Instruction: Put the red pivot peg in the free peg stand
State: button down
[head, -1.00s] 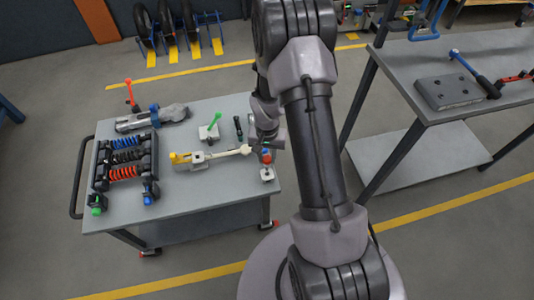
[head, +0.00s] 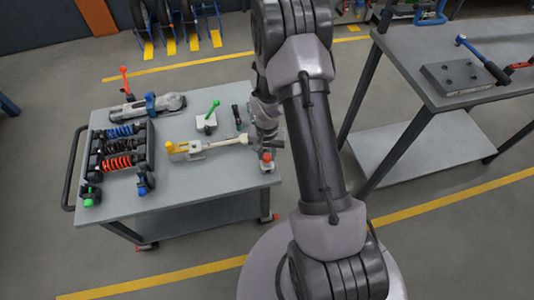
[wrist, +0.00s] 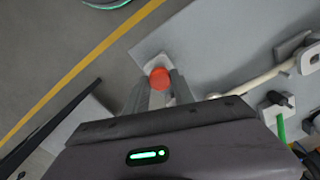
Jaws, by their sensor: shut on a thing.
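The red pivot peg (wrist: 160,78) shows its round red head between the fingertips of my gripper (wrist: 158,90) in the wrist view. My gripper is shut on it. In the head view the red head (head: 267,157) is at the cart's front right corner, directly above a pale peg stand (head: 266,168). The stand (wrist: 150,62) also shows around the peg in the wrist view. The peg's shaft is hidden, so I cannot tell how deep it sits. Another pale stand (head: 206,125) holds a green peg (head: 213,108).
A grey workbench (head: 430,60) stands to the right.

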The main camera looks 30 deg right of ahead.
jog(key=c, duration=1)
grip_release()
notch_tip(320, 180, up, 17)
jog(key=p, duration=0.6)
jog(key=shift+r+p, duration=0.2)
jog(key=shift+p, duration=0.15)
jog(key=s+a+r+t, duration=0.15)
jog(key=a+r, duration=0.35)
jog(key=r, duration=0.7)
jog(key=s+a+r+n+t+y, duration=0.1)
jog(key=s+a+r+t, duration=0.1)
jog(key=s+a+r, duration=0.3)
jog(key=s+a+r+n+t+y, duration=0.1)
jog(key=s+a+r+n+t, duration=0.1)
jog(key=s+a+r, duration=0.4)
jog(key=s+r, duration=0.2)
jog(key=s, duration=0.2)
jog(key=shift+s+a+r, duration=0.15)
jog(key=shift+s+r, duration=0.1)
jog(key=shift+s, duration=0.15)
